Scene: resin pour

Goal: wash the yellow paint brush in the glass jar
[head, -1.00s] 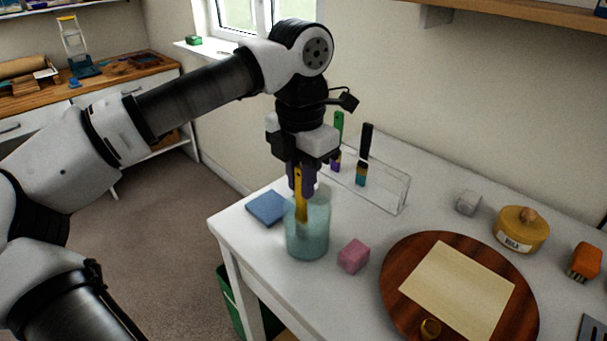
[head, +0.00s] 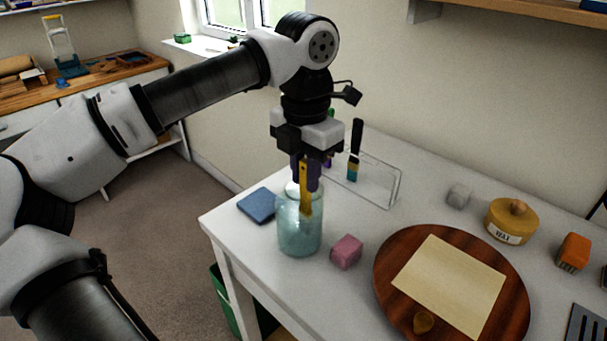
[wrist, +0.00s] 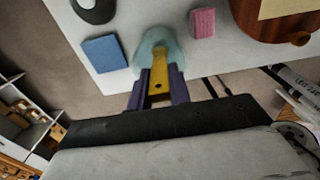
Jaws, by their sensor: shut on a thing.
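The yellow paint brush (head: 305,192) is held upright in my gripper (head: 305,178), which is shut on its handle. The brush's lower part is at the mouth of the glass jar (head: 300,236); I cannot tell exactly how deep its bristles reach. The jar is pale teal and stands near the table's left edge. In the wrist view the yellow brush (wrist: 159,82) sits between the purple fingers, with the jar (wrist: 160,45) just beyond them.
A blue pad (head: 257,205) lies left of the jar and a pink block (head: 346,251) right of it. Behind stands a clear rack (head: 385,186) with a black-handled brush (head: 355,145). A round wooden board (head: 383,285) with a pale sheet fills the front right.

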